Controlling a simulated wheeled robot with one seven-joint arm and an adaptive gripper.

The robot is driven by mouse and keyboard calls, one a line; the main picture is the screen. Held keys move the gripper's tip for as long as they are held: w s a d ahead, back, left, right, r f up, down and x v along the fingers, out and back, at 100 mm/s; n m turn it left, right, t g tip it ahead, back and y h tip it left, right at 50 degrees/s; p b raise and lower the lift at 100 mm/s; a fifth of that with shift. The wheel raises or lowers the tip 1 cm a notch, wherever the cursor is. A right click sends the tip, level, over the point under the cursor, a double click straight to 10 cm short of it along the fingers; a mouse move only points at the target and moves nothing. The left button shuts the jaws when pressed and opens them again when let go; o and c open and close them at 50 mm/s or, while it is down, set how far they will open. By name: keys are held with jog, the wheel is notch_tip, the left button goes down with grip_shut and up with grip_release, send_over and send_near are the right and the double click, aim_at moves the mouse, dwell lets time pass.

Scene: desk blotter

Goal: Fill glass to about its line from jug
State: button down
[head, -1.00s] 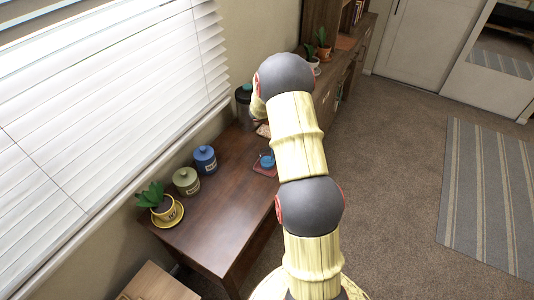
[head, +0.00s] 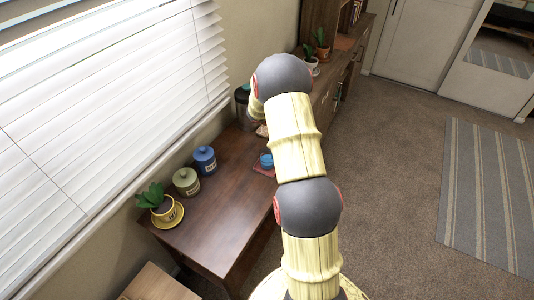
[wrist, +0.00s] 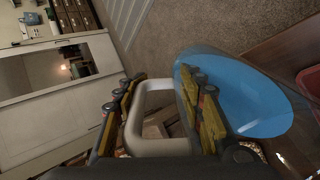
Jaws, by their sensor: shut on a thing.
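In the wrist view my gripper (wrist: 158,92) is shut on the pale grey handle of the jug (wrist: 155,146). The jug is clear, with a broad blue surface of liquid (wrist: 235,92) inside it. Its rim reaches toward the right; I cannot tell its exact tilt. In the head view a small blue shape, apparently the glass (head: 266,160), stands on a red mat (head: 264,171) on the desk, right by my arm. Its line and exact level are too small to make out. My arm hides the gripper and jug in the head view.
The brown desk (head: 215,215) holds a blue canister (head: 205,160), an olive canister (head: 186,181) and a potted plant on a yellow saucer (head: 177,215). A dark container (head: 242,108) stands at the back. The desk's near middle is clear.

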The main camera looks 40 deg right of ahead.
jog(key=shift+r+h, duration=0.3)
jog(key=shift+r, duration=0.2)
dwell(1.4)
